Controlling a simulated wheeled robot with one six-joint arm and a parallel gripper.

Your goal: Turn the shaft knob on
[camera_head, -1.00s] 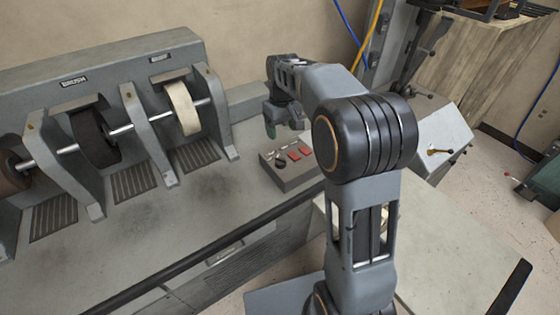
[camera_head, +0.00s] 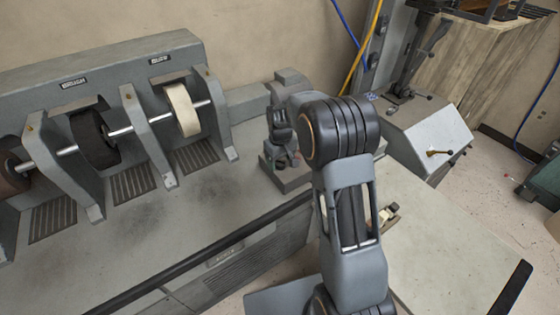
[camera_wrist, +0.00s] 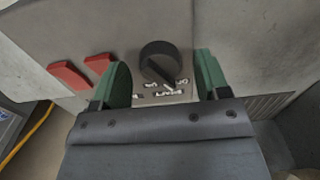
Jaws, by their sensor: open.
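The black round shaft knob (camera_wrist: 158,58) sits on the grey control box in the wrist view, with small white lettering beside it that is hard to read. A pale pointer mark on the knob points down and slightly right, toward the lettering. My gripper (camera_wrist: 162,62) is open, with one green finger on each side of the knob and a visible gap to both. I cannot tell how deep the fingers reach around it. In the head view my gripper (camera_head: 281,158) is over the control box (camera_head: 292,182) and hides the knob.
Two red buttons (camera_wrist: 70,77) lie left of the knob in the wrist view. The grinding wheels, with a white one (camera_head: 184,110), stand left of the box in the head view. The bench top (camera_head: 200,200) before them is clear. A grey machine (camera_head: 430,135) stands at right.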

